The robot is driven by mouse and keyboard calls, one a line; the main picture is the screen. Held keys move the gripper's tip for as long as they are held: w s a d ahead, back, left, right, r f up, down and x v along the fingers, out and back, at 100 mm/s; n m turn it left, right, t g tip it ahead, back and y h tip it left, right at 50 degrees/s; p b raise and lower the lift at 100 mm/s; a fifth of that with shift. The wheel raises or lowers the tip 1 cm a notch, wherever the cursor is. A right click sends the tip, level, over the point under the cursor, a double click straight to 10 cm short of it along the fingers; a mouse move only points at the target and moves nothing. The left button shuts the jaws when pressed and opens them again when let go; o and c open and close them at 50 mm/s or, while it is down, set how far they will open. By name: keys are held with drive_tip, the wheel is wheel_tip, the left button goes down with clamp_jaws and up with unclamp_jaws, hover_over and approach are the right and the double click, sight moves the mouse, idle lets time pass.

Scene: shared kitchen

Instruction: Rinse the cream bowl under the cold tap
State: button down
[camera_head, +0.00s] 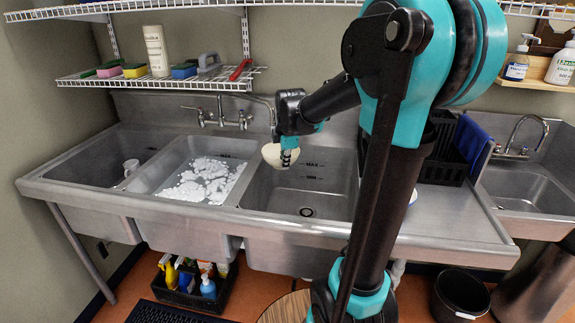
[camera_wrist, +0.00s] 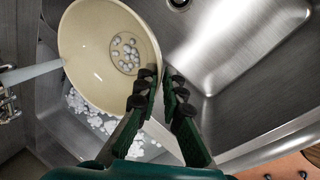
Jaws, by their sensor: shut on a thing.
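The cream bowl (camera_head: 272,154) is held above the sink, near the divider between the foamy basin and the empty right basin. My gripper (camera_head: 288,152) is shut on its rim. In the wrist view, the bowl's inside (camera_wrist: 85,45) faces the camera, with a patch of white foam or bubbles (camera_wrist: 126,52) in it. The fingers (camera_wrist: 161,84) grip the rim at its right. The tap's spout (camera_wrist: 32,73) ends at or over the bowl's left edge. The tap's handles (camera_head: 240,121) are on the back wall. I see no water stream.
The middle basin (camera_head: 172,148) holds white foam; the right basin (camera_head: 330,196) is empty with a drain. A black rack (camera_head: 440,165) stands right of the sink. A wire shelf (camera_head: 130,80) hangs above.

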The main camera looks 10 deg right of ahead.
drive_tip(key=shift+w+a, duration=0.25)
drive_tip(key=shift+w, duration=0.8)
drive_tip(key=shift+w+a, duration=0.3)
drive_tip(key=shift+w, duration=0.8)
drive_tip(key=shift+w+a, duration=0.25)
drive_tip(key=shift+w, duration=0.8)
drive_tip(key=s+d, duration=0.2)
drive_tip(key=s, duration=0.8)
drive_tip(key=shift+s+d, duration=0.25)
drive_tip(key=shift+s, duration=0.1)
